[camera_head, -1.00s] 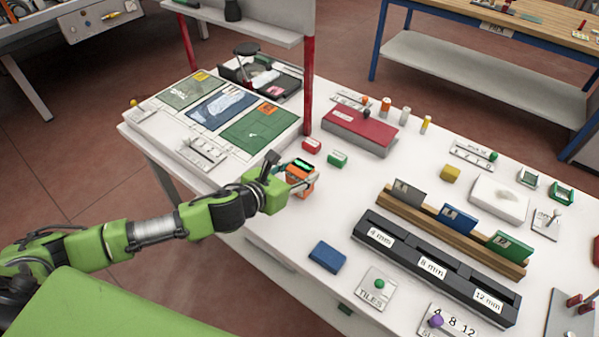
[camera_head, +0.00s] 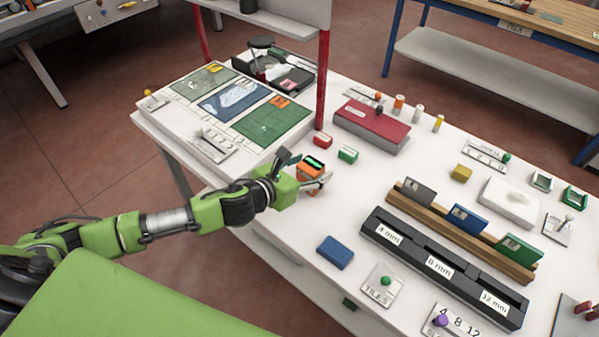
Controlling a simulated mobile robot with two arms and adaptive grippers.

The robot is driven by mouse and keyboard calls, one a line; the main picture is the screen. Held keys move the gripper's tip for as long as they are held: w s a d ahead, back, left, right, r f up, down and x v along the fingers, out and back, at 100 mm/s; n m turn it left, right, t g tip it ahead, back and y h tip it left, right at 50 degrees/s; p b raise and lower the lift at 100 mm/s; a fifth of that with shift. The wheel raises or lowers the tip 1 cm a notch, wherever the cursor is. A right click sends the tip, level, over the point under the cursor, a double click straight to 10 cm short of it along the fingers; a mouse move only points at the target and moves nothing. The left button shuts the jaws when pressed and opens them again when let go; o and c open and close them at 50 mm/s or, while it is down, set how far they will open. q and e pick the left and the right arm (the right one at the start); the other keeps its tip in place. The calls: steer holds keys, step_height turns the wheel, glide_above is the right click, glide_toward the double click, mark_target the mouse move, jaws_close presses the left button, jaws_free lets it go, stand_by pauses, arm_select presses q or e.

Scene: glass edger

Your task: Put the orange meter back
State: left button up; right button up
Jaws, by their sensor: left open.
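The orange meter (camera_head: 310,174), with a dark top and a lit green display, stands on the white table near its left front edge. My left gripper (camera_head: 318,184) is open at the meter's near side. Its fingers cover the lower part of the meter, so I cannot tell whether they touch it. My right gripper is not in view.
A blue block (camera_head: 335,252) and a black slotted rack (camera_head: 440,270) lie to the right. Bare table lies right of the meter.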

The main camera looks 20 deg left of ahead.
arm_select(q)
steer(key=b+v, duration=0.2)
steer(key=v, duration=1)
